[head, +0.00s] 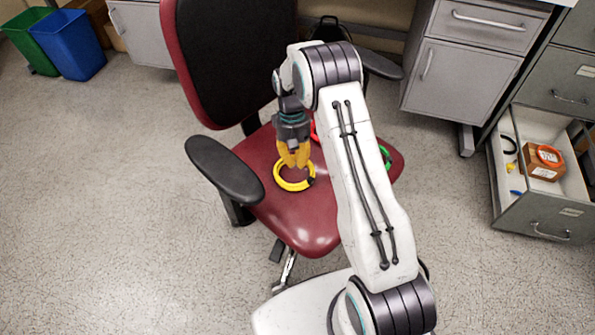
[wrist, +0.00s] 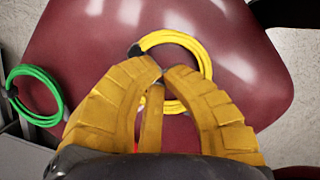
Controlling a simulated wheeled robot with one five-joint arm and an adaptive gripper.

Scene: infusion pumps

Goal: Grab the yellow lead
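The yellow lead (head: 291,188) is a coiled ring with a dark end, lying on the red chair seat (head: 312,223). It also shows in the wrist view (wrist: 172,37), where my fingers cover part of its near side. My gripper (head: 295,166) has yellow fingers and points down over the far part of the ring. In the wrist view its two outer fingertips (wrist: 166,70) are a small gap apart, with a third finger between and nearer. I see nothing clasped between them. Whether the fingers touch the lead is unclear.
A green lead (head: 386,156) lies at the seat's right side, and part of a red lead (head: 314,131) shows behind my arm. The chair's black armrest (head: 224,169) stands left of my gripper. An open drawer (head: 541,207) at right holds small items.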

